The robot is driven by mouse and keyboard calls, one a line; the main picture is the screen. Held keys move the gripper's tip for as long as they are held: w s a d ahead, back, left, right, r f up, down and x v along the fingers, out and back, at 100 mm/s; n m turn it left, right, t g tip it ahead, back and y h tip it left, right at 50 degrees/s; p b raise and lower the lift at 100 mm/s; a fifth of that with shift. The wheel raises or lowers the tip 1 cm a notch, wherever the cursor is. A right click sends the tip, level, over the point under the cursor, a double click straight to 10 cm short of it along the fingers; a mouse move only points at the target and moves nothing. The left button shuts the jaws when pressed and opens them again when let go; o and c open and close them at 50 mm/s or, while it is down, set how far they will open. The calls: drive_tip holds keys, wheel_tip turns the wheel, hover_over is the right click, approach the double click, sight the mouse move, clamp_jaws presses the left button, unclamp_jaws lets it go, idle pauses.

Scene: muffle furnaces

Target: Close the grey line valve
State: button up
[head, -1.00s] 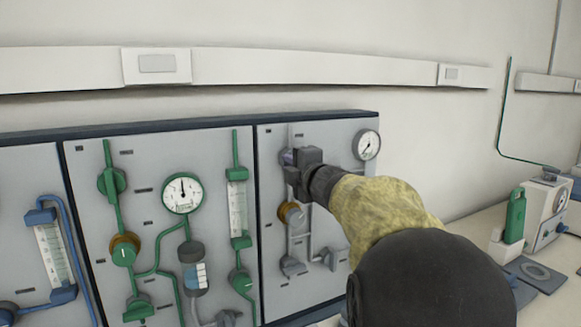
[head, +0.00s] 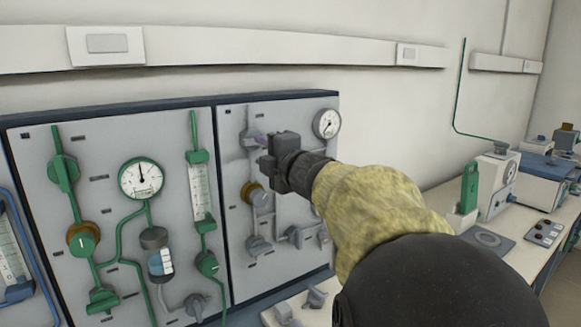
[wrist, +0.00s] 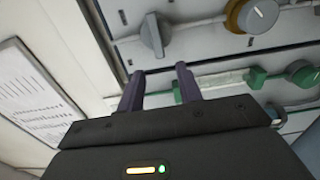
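The grey line runs on the right panel (head: 300,110) in the head view. Its upper grey valve knob (head: 250,137) is at the panel's upper left, and it also shows in the wrist view (wrist: 153,36) as a grey bar handle. My gripper (head: 262,140) is just right of this knob in the head view, partly covering the line. In the wrist view its two dark purple fingers (wrist: 158,82) are apart with nothing between them. The knob lies beyond the fingertips, and no contact shows. A brass-collared knob (head: 257,196) and a lower grey knob (head: 257,246) are below it.
A pressure gauge (head: 327,123) is at the panel's upper right. The panel to the left carries green valves, a gauge (head: 141,178) and tubes. A bench (head: 535,262) with instruments stands at the right. My forearm hides part of the grey panel and bench.

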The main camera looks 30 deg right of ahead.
drive_tip(key=s+p, duration=0.1)
drive_tip(key=s, duration=1)
drive_tip(key=shift+d, duration=0.15)
